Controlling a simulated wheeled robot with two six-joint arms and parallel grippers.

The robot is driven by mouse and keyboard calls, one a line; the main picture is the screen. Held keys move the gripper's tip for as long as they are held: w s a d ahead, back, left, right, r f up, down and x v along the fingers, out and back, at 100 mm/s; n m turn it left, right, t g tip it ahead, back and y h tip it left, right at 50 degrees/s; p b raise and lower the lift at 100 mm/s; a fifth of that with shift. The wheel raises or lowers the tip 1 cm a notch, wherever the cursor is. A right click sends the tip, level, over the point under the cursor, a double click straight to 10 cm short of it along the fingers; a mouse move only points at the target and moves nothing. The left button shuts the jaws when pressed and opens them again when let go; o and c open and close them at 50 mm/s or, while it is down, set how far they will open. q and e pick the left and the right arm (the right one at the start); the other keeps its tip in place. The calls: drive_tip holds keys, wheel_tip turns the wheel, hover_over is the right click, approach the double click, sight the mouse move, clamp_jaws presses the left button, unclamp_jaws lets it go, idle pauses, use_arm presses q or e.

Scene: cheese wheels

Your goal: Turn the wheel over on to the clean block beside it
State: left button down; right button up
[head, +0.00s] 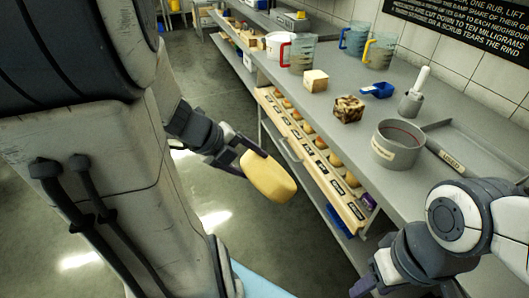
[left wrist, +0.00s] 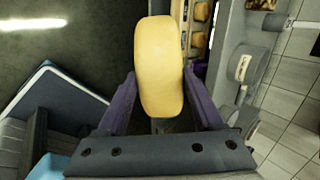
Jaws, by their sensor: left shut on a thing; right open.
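A yellow cheese wheel (head: 268,177) is held between the fingers of my left gripper (head: 244,160), out over the floor in front of the bench. The wheel is tilted in the head view. In the left wrist view the wheel (left wrist: 158,65) appears edge-on between the purple fingers (left wrist: 165,105). A clean pale block (head: 315,80) stands on the bench, apart from the wheel. A dark, blotched block (head: 348,109) stands just in front and to its right. My right gripper (head: 372,284) is open at the bottom of the head view, partly cut off.
A shelf row of small cheeses (head: 310,140) runs below the bench edge. On the grey bench (head: 340,65) stand clear jugs (head: 298,55), a blue scoop (head: 377,90), a white-handled brush (head: 413,93) and a grey labelled pot (head: 397,144). Open floor lies left of the bench.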

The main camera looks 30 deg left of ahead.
use_arm(q)
drive_tip(key=shift+s+a+f+t+h+b, duration=0.35)
drive_tip(key=shift+t+b, duration=0.5)
drive_tip(key=shift+b, duration=1.1)
drive_tip(key=shift+s+a+f+t+h+b, duration=0.15)
drive_tip(key=shift+s+f+t+h+b, duration=0.4)
drive_tip(key=shift+b, duration=1.4)
drive_tip(key=shift+s+a+f+t+h+b, duration=0.1)
drive_tip(key=shift+f+t+h+b, duration=0.7)
drive_tip(key=shift+b, duration=1.5)
drive_tip(key=shift+s+a+f+t+h+b, duration=0.1)
drive_tip(key=shift+f+t+h+b, duration=0.2)
drive_tip(key=shift+t+b, duration=1.5)
drive_tip(key=shift+s+f+t+h+b, duration=0.1)
drive_tip(key=shift+f+t+h+b, duration=0.45)
drive_tip(key=shift+b, duration=2.3)
